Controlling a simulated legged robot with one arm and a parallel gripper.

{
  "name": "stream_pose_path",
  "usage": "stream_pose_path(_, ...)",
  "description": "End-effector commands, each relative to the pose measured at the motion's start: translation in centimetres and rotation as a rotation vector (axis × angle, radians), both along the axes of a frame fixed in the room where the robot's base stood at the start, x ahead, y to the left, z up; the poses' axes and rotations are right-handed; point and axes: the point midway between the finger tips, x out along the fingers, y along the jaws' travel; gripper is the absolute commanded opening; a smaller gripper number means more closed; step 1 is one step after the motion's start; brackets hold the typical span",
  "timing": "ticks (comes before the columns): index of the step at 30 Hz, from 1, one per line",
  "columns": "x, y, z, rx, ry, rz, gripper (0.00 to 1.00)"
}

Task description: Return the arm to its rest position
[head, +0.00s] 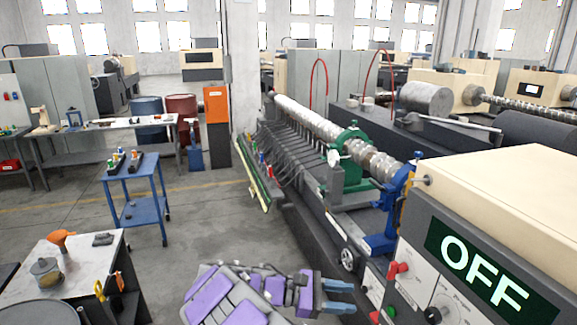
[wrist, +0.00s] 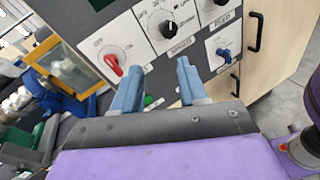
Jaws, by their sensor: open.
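My gripper (head: 340,297) is at the bottom middle of the head view, at the end of my purple and grey arm. Its two blue fingers are apart with nothing between them. In the wrist view my gripper (wrist: 156,85) points at the front of a machine control panel (wrist: 165,50). That panel has a red switch (wrist: 114,66), a black knob (wrist: 168,29) and a blue lever (wrist: 223,53). In the head view the same machine (head: 490,230) shows a lit OFF display (head: 484,270). I cannot tell how far the fingertips are from the panel.
A long lathe (head: 345,200) runs away behind the panel. A blue cart (head: 134,198) and a grey worktable (head: 85,265) stand to the left. Blue and red barrels (head: 182,106) stand by the far wall. Open grey floor (head: 195,225) lies between the cart and the lathe.

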Motion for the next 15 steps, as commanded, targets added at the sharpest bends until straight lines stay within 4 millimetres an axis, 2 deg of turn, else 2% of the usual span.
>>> stream_pose_path(1,-1.1,-1.7,0.1,0.032,-0.036,-0.048,0.43)
stream_pose_path(3,-2.7,-3.6,0.5,0.075,-0.082,-0.113,0.43)
stream_pose_path(6,-5.1,-5.6,0.6,0.139,-0.149,-0.204,0.43)
stream_pose_path(15,-13.4,-9.6,-1.0,0.357,-0.349,-0.467,0.43)
